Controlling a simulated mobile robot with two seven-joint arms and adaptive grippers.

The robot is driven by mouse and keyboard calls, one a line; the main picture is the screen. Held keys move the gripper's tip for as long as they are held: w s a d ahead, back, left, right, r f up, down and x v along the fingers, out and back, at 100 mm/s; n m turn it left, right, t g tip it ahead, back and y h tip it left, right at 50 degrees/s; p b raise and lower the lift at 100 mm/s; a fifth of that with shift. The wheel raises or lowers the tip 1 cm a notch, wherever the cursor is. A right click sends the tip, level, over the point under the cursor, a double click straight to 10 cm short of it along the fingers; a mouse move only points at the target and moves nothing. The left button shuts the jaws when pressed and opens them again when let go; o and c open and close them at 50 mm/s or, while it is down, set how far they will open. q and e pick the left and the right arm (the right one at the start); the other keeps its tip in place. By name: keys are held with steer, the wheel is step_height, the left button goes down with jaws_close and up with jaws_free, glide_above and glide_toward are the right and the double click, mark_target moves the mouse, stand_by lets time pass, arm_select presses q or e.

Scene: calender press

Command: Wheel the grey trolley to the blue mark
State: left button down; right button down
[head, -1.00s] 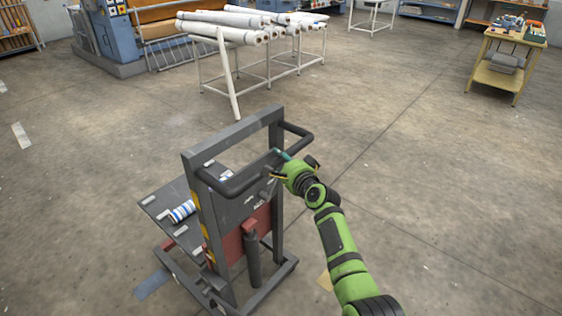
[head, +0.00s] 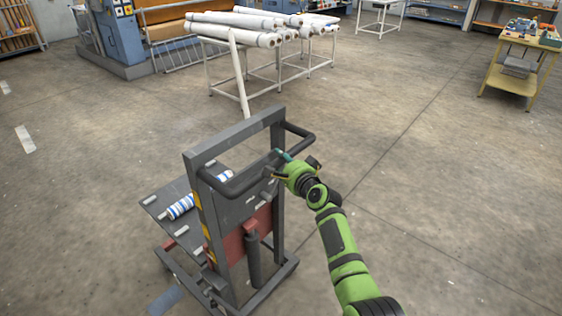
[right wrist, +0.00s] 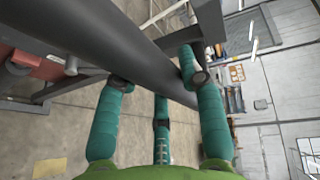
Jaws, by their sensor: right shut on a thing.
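The grey trolley (head: 192,160) stands upright on the floor left of centre in the head view, with its push handle (head: 232,186) toward me. My right gripper (head: 281,163) is shut on the right part of that handle. In the right wrist view the dark handle bar (right wrist: 125,45) runs between the teal fingers of the gripper (right wrist: 160,85). A blue-grey floor patch (head: 165,300) lies by the trolley's near left corner, at the bottom of the head view. My left gripper is out of view.
A striped roll (head: 180,207) lies on the trolley's deck. A white rack (head: 243,75) with several white rolls stands ahead, with a blue machine (head: 103,40) to its left. A yellow bench (head: 495,78) is at the far right. The floor on the right is clear.

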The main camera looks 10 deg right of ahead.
steer(key=c, duration=0.7)
jaws_free()
steer(key=shift+d, duration=0.1)
steer(key=shift+c, duration=0.2)
steer(key=v, duration=1.2)
